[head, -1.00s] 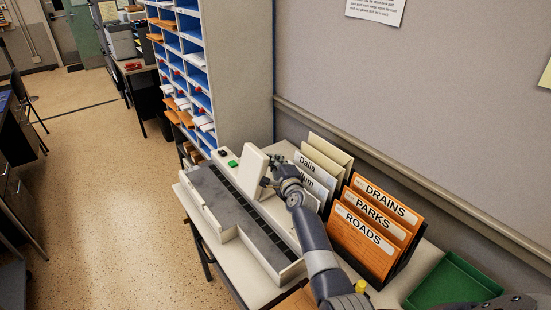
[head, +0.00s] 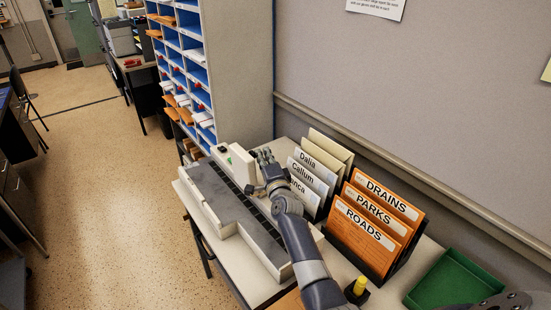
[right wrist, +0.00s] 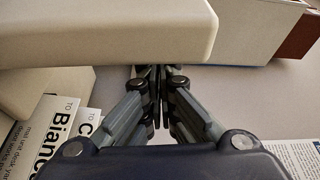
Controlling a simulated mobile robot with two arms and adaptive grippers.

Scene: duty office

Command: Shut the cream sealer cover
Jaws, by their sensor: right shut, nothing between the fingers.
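The cream sealer (head: 205,200), with a long grey bed, stands along the left side of the table. Its cream cover (head: 240,168) is at the far end near a green button (head: 229,160); it now leans low towards the bed, and I cannot tell whether it is fully down. My right gripper (head: 266,160) is shut and empty just right of the cover. In the right wrist view the shut fingertips (right wrist: 155,92) are just below the edge of a large cream part (right wrist: 110,38), probably the cover; contact is unclear. My left gripper is not in view.
White name folders (head: 312,172) and an orange folder rack (head: 370,225) stand close on the right of my right arm. A yellow-topped stamp (head: 358,287) and a green tray (head: 455,282) are nearer. Blue pigeonholes (head: 190,75) rise behind; a wall borders the right.

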